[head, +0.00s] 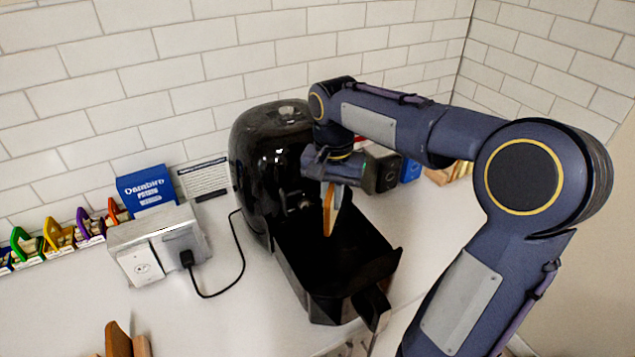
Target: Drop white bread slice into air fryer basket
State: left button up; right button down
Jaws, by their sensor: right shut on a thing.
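The black air fryer (262,150) stands against the tiled wall, with its basket (290,267) pulled out toward the front and open at the top. A white bread slice with a brown-orange crust (330,210) hangs nearly upright, edge-on to the camera, over the back part of the basket. My right gripper (331,183) is shut on the slice, pointing down, with the arm reaching in from the right. The basket's inside is dark, so its floor is hard to make out. My left gripper does not show.
A socket box (160,245) with a plug and black cable (238,262) sits left of the fryer. Behind it are a blue box (147,190) and a printed card (205,178). Colourful clips (55,236) line the wall. Wooden pieces (120,342) are at the lower left.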

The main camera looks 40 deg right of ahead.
aim_at(332, 218)
jog(key=shift+s+f+b, duration=0.15)
jog(key=shift+f+b, duration=0.3)
jog(key=shift+f, duration=0.05)
notch_tip(332, 218, down, 5)
jog(key=b, duration=0.4)
jog(key=shift+r, duration=0.1)
jog(key=c, duration=1.4)
grip_release()
jog(key=shift+r, duration=0.1)
notch_tip(332, 218, up, 8)
jog(key=shift+f, duration=0.15)
jog(key=shift+f, duration=0.1)
